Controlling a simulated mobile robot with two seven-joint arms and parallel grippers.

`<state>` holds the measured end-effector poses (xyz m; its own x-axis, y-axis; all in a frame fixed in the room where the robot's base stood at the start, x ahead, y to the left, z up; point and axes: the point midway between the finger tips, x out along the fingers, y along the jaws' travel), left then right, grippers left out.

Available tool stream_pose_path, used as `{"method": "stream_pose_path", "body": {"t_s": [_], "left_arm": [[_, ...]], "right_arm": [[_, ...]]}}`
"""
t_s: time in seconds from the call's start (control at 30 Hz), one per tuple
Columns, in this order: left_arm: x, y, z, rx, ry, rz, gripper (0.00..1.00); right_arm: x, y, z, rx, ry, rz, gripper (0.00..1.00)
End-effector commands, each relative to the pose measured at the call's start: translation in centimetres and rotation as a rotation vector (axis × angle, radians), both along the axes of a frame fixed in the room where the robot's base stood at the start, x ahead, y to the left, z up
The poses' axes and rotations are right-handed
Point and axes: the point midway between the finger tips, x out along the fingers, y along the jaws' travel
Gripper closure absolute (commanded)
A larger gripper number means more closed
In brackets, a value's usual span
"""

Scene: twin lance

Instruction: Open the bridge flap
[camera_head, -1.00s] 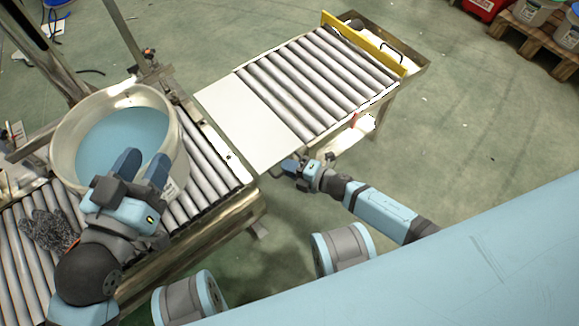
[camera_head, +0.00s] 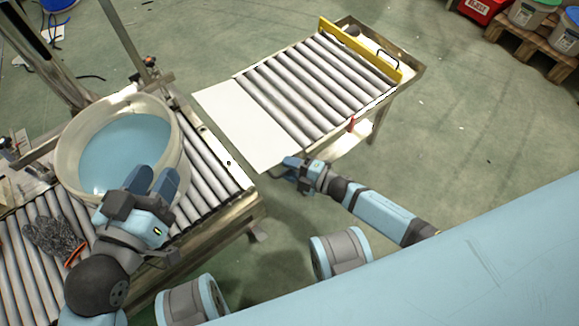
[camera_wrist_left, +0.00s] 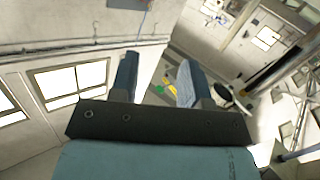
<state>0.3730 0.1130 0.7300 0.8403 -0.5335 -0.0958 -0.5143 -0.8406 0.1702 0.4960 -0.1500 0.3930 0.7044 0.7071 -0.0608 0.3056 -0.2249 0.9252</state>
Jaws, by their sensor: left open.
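The bridge flap looks like the pale flat plate (camera_head: 243,118) at the left end of the right-hand roller conveyor. It lies about level with those rollers, with a narrow dark gap between it and the left conveyor. My right gripper (camera_head: 285,168) is at the plate's near edge, close to its near corner. Whether its jaws touch or hold the plate is too small to tell. My left gripper (camera_head: 154,180) is open in front of the tub (camera_head: 68,160) of blue contents, overlapping its near rim in the head view. In the left wrist view its fingers (camera_wrist_left: 158,85) are apart and empty.
The tub stands on the left roller conveyor (camera_head: 205,165); a dark knitted glove (camera_head: 48,235) lies on the rollers. A yellow bar (camera_head: 360,50) closes the far end of the right conveyor (camera_head: 310,85). Pails on a pallet (camera_head: 540,48) stand far right. Floor right of the conveyor is clear.

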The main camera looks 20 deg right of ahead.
Motion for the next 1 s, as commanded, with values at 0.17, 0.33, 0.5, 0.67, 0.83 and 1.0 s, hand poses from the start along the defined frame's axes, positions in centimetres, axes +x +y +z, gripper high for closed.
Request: {"method": "stream_pose_path", "body": {"t_s": [0.17, 0.33, 0.5, 0.67, 0.83, 1.0], "left_arm": [[-0.1, 0.0, 0.3, 0.0, -0.004, -0.001, 0.57], [-0.1, 0.0, 1.0, -0.009, 0.003, -0.003, 0.57], [-0.5, -0.2, 1.7, -0.048, 0.007, 0.013, 0.57], [-0.4, -0.1, 3.2, -0.071, -0.039, 0.028, 0.57], [-0.3, 0.0, 4.3, -0.088, -0.074, 0.04, 0.57], [-0.3, 0.1, 4.7, -0.096, -0.09, 0.044, 0.57]], "right_arm": [[0.0, -0.1, 0.2, 0.001, -0.002, 0.0, 0.65], [-1.3, -1.4, 0.4, -0.002, -0.001, 0.0, 0.65], [-4.0, -4.1, 0.7, -0.002, 0.002, -0.001, 0.65], [-6.6, -6.7, 0.8, -0.002, 0.003, -0.001, 0.65], [-8.6, -8.6, 0.9, -0.001, 0.002, 0.0, 0.65], [-9.6, -9.6, 0.9, -0.001, 0.001, -0.001, 0.65]]}}
